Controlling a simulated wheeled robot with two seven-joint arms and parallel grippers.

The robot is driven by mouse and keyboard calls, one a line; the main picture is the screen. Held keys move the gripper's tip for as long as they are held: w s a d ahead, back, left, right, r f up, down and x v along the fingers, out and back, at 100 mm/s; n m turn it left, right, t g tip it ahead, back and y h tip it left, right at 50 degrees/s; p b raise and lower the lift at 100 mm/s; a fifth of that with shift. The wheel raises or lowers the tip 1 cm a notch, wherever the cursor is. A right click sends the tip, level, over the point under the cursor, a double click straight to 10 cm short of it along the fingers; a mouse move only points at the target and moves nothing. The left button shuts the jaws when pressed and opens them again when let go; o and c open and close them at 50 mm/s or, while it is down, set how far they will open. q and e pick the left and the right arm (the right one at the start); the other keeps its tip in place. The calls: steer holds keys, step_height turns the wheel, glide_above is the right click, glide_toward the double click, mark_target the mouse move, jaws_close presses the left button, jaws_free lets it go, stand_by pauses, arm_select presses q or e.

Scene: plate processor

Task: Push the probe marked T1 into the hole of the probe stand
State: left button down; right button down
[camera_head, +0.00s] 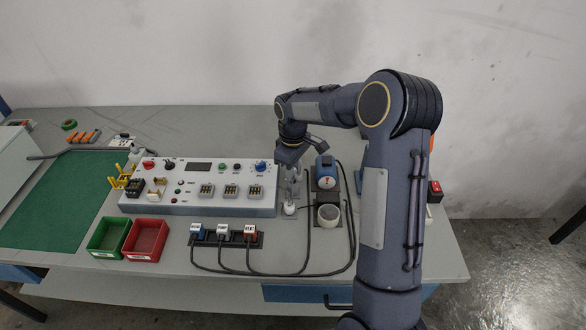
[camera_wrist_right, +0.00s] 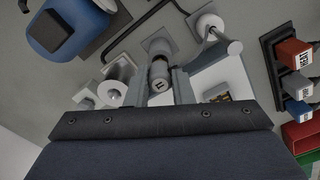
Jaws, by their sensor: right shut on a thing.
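My right gripper (camera_head: 292,174) points down just right of the control panel. In the right wrist view the gripper (camera_wrist_right: 158,76) is shut on a grey cylindrical probe (camera_wrist_right: 159,70), with a dark band and a mark on its near end that I cannot read surely. A square grey base (camera_wrist_right: 158,44), which looks like the probe stand, lies beyond the probe's far end. The probe hides its hole, so I cannot tell how far in it is. Another white post (camera_wrist_right: 209,24) with a metal rod stands beside it. My left gripper is not in view.
The control panel (camera_head: 150,208) is to the left. Several cabled plugs (camera_head: 223,232) sit in front, with green (camera_head: 109,236) and red (camera_head: 146,240) bins further left.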

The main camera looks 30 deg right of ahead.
steer(key=c, duration=1.2)
jaws_free()
steer(key=shift+r, duration=0.1)
step_height(320, 180, up, 8)
steer(key=shift+f+b, duration=0.1)
steer(key=shift+b, duration=0.2)
steer(key=s+a+r+m+t+y, duration=0.1)
steer(key=s+a+r+m+t, duration=0.2)
steer(key=s, duration=0.7)
steer(key=s+a+r+m+t+y, duration=0.15)
steer(key=s+a+r, duration=0.25)
steer(key=s, duration=0.7)
steer(key=s+a+f+m, duration=0.1)
steer(key=s, duration=0.1)
steer(key=s+a+f+m+y, duration=0.1)
steer(key=s+a, duration=0.1)
steer(key=s, duration=0.1)
steer(key=s+a+f+m+t, duration=0.1)
steer(key=s, duration=0.2)
steer(key=shift+a+f, duration=0.3)
